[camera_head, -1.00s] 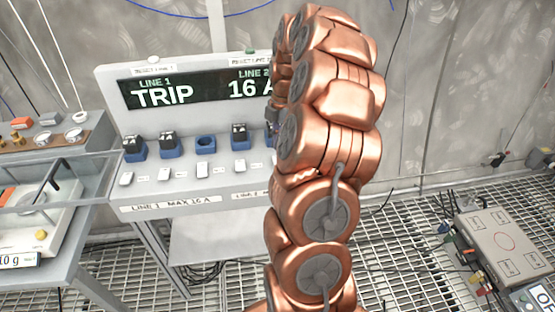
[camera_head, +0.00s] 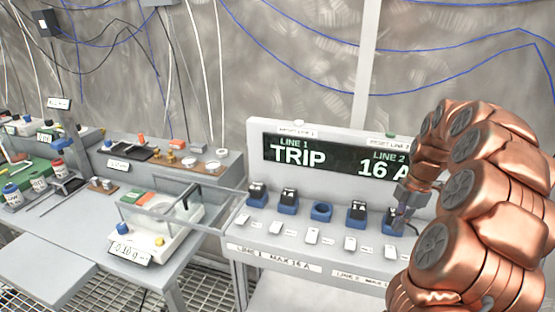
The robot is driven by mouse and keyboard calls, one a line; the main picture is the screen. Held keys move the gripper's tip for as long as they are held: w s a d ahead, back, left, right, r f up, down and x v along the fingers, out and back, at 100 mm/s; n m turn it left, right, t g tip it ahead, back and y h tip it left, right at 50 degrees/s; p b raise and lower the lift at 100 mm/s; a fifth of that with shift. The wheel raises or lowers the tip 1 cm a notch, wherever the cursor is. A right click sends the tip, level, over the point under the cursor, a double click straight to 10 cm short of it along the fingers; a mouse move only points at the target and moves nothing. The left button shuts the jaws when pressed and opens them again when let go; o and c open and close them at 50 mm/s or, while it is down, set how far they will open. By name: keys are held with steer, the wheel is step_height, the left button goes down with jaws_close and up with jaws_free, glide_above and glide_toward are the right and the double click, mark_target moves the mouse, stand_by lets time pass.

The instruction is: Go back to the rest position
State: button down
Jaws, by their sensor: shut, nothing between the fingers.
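My copper-coloured arm fills the right side of the view. My gripper (camera_head: 399,219) points down at the right end of the row of blue sockets on the grey line panel (camera_head: 282,238). It is shut and partly dark against the rightmost blue socket (camera_head: 390,226). I cannot tell whether it touches the socket. The panel's display (camera_head: 325,163) reads "LINE 1 TRIP" and "LINE 2 16 A", with its right part hidden by my arm.
Several blue sockets hold dark plugs; the middle socket (camera_head: 321,211) looks empty. White switches (camera_head: 311,237) line the panel front. Left stands a bench with a scale (camera_head: 158,235) under a clear cover. Further left are bottles (camera_head: 38,181). Grating floor shows below.

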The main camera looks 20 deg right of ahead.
steer(key=shift+a, duration=0.1)
steer(key=s+a+r+m+g, duration=0.1)
steer(key=s+a+r+m, duration=0.15)
steer(key=a, duration=0.85)
steer(key=s+a+r+m, duration=0.2)
steer(key=a+r+m, duration=0.1)
steer(key=a, duration=0.7)
steer(key=s+a+f+m+h, duration=0.1)
steer(key=s+a+m, duration=0.4)
steer(key=s, duration=0.4)
steer(key=s+a+f+m+g, duration=0.1)
steer(key=s+a+f+m, duration=0.1)
steer(key=s+a+m, duration=0.4)
steer(key=s, duration=0.4)
steer(key=shift+a+h+p, duration=0.2)
steer(key=shift+h+p, duration=0.1)
steer(key=shift+h, duration=0.1)
